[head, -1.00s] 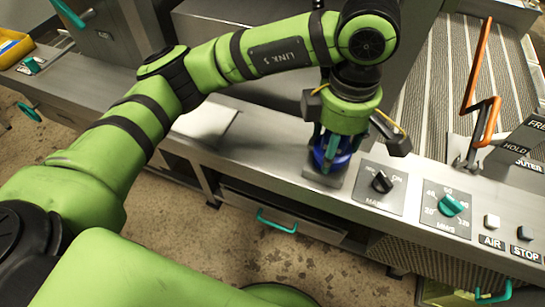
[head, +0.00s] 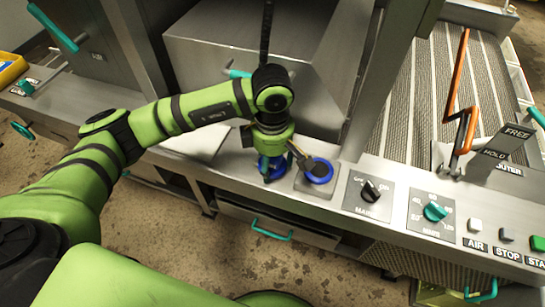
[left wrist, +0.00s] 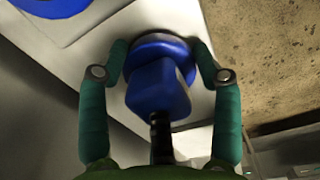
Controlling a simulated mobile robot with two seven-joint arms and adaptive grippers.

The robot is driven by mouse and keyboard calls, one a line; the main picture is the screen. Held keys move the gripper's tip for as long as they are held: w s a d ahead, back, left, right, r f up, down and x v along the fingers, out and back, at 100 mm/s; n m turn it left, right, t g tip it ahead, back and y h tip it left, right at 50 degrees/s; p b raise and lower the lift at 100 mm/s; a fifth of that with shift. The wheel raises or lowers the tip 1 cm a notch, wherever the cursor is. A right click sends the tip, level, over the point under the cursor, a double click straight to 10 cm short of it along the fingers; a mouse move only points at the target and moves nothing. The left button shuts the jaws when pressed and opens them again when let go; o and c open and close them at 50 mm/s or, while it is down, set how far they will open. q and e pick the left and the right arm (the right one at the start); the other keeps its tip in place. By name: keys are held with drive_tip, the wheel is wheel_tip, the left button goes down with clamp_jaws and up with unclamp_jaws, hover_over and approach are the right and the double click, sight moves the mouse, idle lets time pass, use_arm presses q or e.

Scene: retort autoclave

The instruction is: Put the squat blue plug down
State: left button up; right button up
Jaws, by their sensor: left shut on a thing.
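My left gripper (head: 272,172) is over the steel ledge (head: 235,178), left of a blue-ringed socket (head: 318,170). It is shut on the squat blue plug (head: 266,164), which shows partly below the green wrist. In the left wrist view the plug (left wrist: 160,88) has a blocky blue body on a wider round blue base with a pale rim. The teal fingers (left wrist: 160,70) stand on either side of it. The plug's far face is hidden, and I cannot tell whether it touches the ledge. The right gripper is out of view.
The socket's blue ring also shows in the left wrist view (left wrist: 45,8). Right of it are a black MAIN knob (head: 371,191), a teal dial (head: 434,211) and several buttons. A steel box (head: 240,70) stands behind the ledge. The ledge's front edge is close to the plug.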

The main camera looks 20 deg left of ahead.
use_arm(q)
drive_tip(key=shift+f, duration=0.2)
drive_tip(key=o, duration=1.6)
drive_tip(key=shift+c, duration=0.2)
drive_tip(key=shift+r, duration=0.1)
drive_tip(key=shift+r, duration=0.2)
wheel_tip(320, 180, up, 11)
drive_tip(key=shift+f+b, duration=0.2)
drive_tip(key=shift+b, duration=0.9)
drive_tip(key=shift+r, duration=0.6)
